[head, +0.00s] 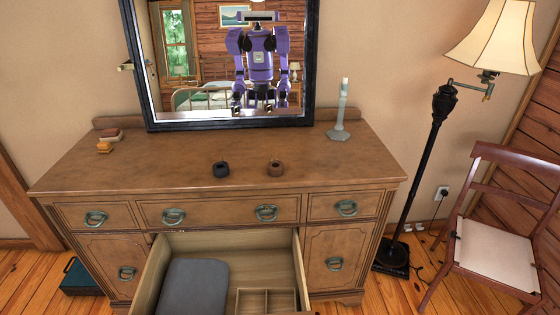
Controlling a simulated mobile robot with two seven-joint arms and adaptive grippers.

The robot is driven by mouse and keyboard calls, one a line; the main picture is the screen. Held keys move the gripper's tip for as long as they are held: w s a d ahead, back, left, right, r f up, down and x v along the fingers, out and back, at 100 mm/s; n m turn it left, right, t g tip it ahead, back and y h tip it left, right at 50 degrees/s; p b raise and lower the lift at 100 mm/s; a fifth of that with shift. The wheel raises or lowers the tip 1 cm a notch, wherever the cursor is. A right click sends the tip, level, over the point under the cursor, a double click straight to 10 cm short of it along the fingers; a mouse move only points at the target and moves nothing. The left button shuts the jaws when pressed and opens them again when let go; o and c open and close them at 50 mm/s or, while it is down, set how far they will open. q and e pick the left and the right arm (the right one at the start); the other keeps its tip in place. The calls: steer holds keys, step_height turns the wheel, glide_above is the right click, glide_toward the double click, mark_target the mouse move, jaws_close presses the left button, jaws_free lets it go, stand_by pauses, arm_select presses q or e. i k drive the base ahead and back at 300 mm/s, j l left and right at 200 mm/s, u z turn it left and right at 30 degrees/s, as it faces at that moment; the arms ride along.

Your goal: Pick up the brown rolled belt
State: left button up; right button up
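The brown rolled belt (275,168) sits on the dresser top (180,155), near its front edge and right of the middle. A similar black rolled item (221,169) sits to its left, a clear gap apart. Neither of my grippers shows directly in the head view. My purple body and arms show only as a reflection in the mirror (220,122), too small to tell the state of the grippers. Nothing touches or covers the brown belt.
A drawer (229,243) stands open below, holding a folded grey cloth (193,287) and a wooden divider (264,292). A candlestick (339,123) stands right of the mirror; small items (105,147) lie left. A floor lamp (437,120) and chair (497,252) stand right.

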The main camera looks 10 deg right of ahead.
mark_target(275, 168)
steer(key=i+l+u, duration=0.1)
steer(key=l, duration=0.45)
steer(key=i+l+u, duration=0.15)
steer(key=l, duration=0.35)
steer(key=i+l+u, duration=0.1)
steer(key=l, duration=0.45)
steer(key=i+l+u, duration=0.15)
steer(key=l, duration=0.45)
